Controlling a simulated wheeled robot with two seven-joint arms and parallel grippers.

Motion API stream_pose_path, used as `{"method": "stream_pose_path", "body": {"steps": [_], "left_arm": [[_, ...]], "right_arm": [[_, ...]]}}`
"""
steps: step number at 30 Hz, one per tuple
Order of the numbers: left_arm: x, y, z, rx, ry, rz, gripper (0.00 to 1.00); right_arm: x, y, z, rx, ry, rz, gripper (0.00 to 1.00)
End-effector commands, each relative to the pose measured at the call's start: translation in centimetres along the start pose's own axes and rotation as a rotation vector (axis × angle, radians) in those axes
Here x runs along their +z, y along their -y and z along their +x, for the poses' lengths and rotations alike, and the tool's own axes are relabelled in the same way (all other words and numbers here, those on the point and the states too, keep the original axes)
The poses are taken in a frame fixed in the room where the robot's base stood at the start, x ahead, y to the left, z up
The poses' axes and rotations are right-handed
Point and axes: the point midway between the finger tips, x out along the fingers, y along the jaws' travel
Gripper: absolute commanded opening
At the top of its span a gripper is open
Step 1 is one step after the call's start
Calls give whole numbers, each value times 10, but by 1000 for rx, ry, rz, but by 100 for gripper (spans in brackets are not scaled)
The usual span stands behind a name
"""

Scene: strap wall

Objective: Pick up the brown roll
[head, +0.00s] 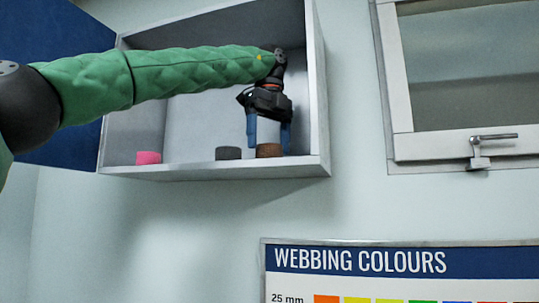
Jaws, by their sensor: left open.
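The brown roll (269,151) lies on the floor of the wall cabinet, toward its right side. My left gripper (268,139) points down into the cabinet with its two blue fingers apart. The fingers show to the left and right of the brown roll, near its top. I cannot tell whether they touch it or how they line up in depth. My right gripper is not in view.
A dark grey roll (228,154) stands just left of the brown one, and a pink roll (148,158) is farther left. The white cabinet (322,110) has a right side wall close by. Its blue door (60,140) is open at left. A window (460,80) is at right.

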Motion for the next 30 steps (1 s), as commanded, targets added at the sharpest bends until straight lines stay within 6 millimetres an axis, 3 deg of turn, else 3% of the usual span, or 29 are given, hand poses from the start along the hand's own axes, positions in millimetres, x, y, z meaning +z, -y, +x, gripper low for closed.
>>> {"method": "stream_pose_path", "body": {"steps": [9, 16, 24, 30], "left_arm": [[0, 0, 18, -1, 1, 0, 79], [0, 0, 20, -1, 0, -1, 79], [0, 0, 19, -1, 0, -1, 30], [0, 0, 20, -1, 0, -1, 30]], "right_arm": [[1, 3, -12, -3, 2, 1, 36], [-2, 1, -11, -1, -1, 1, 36], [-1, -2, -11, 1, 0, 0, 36], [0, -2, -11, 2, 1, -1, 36]]}}
